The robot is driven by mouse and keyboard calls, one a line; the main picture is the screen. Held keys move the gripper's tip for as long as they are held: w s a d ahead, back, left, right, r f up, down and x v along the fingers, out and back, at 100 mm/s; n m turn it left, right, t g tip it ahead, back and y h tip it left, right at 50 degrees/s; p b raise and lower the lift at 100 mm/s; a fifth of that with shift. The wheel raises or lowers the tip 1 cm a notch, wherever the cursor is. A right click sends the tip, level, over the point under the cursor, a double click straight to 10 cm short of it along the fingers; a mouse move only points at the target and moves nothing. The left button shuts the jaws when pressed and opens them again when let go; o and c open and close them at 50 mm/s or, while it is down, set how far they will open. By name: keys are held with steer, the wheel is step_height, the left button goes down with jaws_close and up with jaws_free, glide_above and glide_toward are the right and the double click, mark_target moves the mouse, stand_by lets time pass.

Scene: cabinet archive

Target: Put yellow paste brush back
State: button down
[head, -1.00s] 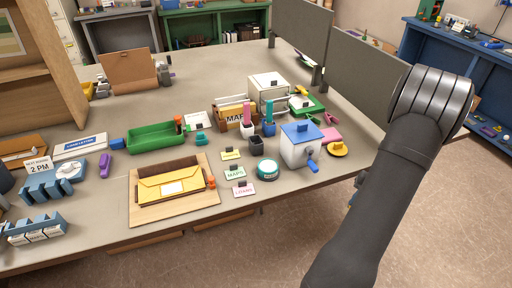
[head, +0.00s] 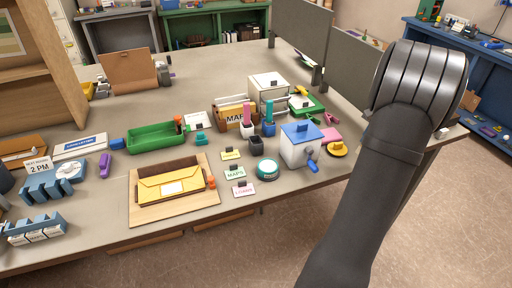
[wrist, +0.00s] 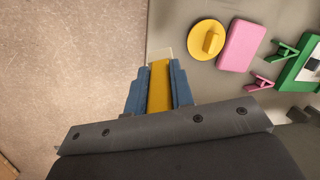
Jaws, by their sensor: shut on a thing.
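The yellow paste brush (wrist: 159,90) is in the wrist view, with a pale cream tip (wrist: 160,54) pointing away from me. My gripper (wrist: 159,88) is shut on it, a blue finger on each side. In the head view my arm hides both the gripper and the brush. A pink-handled brush (head: 247,112) stands in a white cup (head: 247,131), and a teal-handled brush (head: 269,108) stands in a blue cup (head: 268,128). A small dark cup (head: 256,147) just in front of them looks empty.
A yellow disc with a knob (wrist: 200,36) and a pink block (wrist: 242,45) lie near the table edge, right of the brush. A white box with a blue lid and crank (head: 296,154) stands left of them. Grey partitions (head: 352,88) rise behind.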

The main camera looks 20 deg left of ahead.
steer(key=w+a+r+n, duration=0.1)
steer(key=w+a+r, duration=0.15)
steer(key=a, duration=0.45)
steer(key=w+a+r+n+h, duration=0.1)
steer(key=a+r, duration=0.3)
steer(key=a, duration=0.2)
steer(key=w+a+r+n, duration=0.1)
steer(key=a+r, duration=0.2)
steer(key=a, duration=0.4)
steer(key=s+a+f+n, duration=0.1)
steer(key=s+a+n, duration=0.4)
steer(key=a, duration=0.3)
steer(key=s+a+f+n+h, duration=0.1)
steer(key=s+a+f+n, duration=0.1)
steer(key=s+a+n, duration=0.3)
steer(key=s+a, duration=0.1)
steer(key=a, duration=0.2)
steer(key=shift+s+a+n, duration=0.3)
steer(key=shift+s, duration=0.1)
step_height(320, 180, down, 10)
steer(key=shift+r, duration=0.25)
steer(key=shift+f, duration=0.15)
steer(key=c, duration=1.3)
jaws_free()
